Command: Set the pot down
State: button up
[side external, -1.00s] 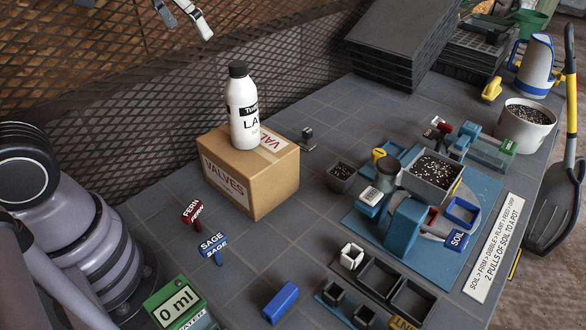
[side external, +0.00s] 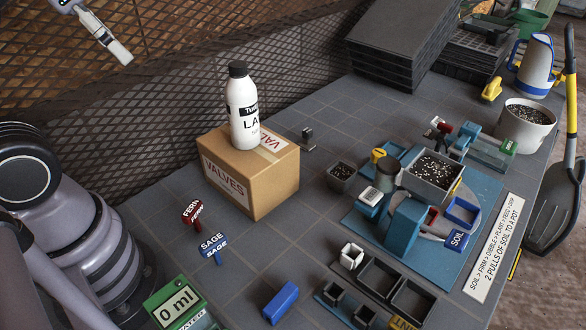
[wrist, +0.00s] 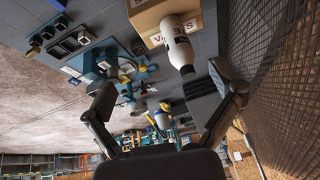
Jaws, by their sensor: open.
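A small dark square pot (side external: 342,176) with soil in it stands upright on the grey table (side external: 262,238), between the cardboard box and the blue soil machine. Nothing holds it. My gripper (wrist: 163,85) is open and empty in the wrist view, its two fingers wide apart. In the side external view my gripper (side external: 104,36) shows only in part at the top left, high above the table and far from the pot. The soil machine (side external: 404,228) stands on a blue base, with a grey soil-filled hopper (side external: 432,171).
A VALVES box (side external: 245,184) carries a white bottle (side external: 242,110). FERN (side external: 193,211) and SAGE (side external: 212,243) labels stand at front left. A blue block (side external: 281,302), a small white pot (side external: 351,255) and dark trays (side external: 381,276) are in front. Black trays (side external: 395,45) are stacked behind.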

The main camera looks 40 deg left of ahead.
jog(key=w+d+f+m+y, duration=0.1)
jog(key=w+f+m, duration=0.1)
jog(key=w+m, duration=0.9)
jog(key=m+g+h, duration=0.1)
jog(key=m, duration=2.2)
send_over(342, 173)
jog(key=s, duration=0.5)
notch_tip(342, 173, down, 26)
jog(key=x, duration=0.8)
jog(key=shift+d, duration=0.2)
jog(key=x, duration=0.5)
jog(key=shift+w+a+f, duration=0.15)
jog(key=shift+w+f, duration=0.1)
jog(key=shift+w, duration=0.1)
jog(key=shift+c, duration=0.2)
jog(key=c, duration=1.1)
